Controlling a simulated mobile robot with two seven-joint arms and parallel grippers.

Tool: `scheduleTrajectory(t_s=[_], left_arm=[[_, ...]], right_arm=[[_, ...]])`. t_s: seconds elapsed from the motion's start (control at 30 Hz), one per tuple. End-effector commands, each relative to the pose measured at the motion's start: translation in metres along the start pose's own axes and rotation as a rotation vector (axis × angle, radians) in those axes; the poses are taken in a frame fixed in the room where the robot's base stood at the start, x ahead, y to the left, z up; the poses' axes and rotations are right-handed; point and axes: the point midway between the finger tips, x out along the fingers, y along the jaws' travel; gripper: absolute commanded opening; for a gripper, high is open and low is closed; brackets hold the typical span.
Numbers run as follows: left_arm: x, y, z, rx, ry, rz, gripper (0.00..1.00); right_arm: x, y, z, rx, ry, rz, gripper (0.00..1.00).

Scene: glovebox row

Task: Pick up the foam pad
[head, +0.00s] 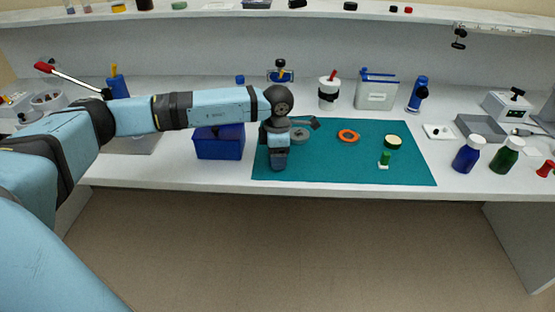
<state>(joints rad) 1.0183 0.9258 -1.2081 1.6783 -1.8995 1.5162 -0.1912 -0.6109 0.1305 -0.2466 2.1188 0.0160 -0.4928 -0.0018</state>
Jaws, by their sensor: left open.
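No thing in the head view is surely the foam pad. A short round green piece with a pale top (393,142) is the nearest in look, lying on the right part of the teal mat (340,172). My left gripper (279,165) points down over the left part of the mat, well left of that piece. It is open, with nothing seen in it, though its fingers are small and dark here. My right gripper is out of view.
A grey ring (299,134) lies close right of my left gripper, then an orange ring (348,136). A small green piece (385,159) stands near the round one. A blue bin (219,143) is left of the mat. Blue (467,155) and green (507,156) bottles stand right.

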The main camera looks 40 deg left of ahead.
Motion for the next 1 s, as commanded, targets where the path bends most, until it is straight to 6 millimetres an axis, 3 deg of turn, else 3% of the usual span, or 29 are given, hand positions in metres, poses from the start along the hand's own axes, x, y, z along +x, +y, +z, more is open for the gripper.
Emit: scheduleTrajectory(t_s=[0.27, 0.5, 0.83, 1.0], left_arm=[[0.008, 0.0, 0.0, 0.0, -0.001, 0.001, 0.62], [0.007, 0.0, 0.0, -0.001, -0.001, 0.001, 0.09], [0.005, 0.0, 0.0, -0.001, -0.002, 0.001, 0.09], [-0.007, 0.0, 0.0, -0.001, -0.002, 0.001, 0.09]], right_arm=[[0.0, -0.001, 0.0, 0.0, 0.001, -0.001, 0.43], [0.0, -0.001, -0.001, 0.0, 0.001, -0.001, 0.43], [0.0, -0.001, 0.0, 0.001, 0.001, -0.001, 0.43], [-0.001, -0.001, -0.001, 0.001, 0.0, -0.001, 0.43]])
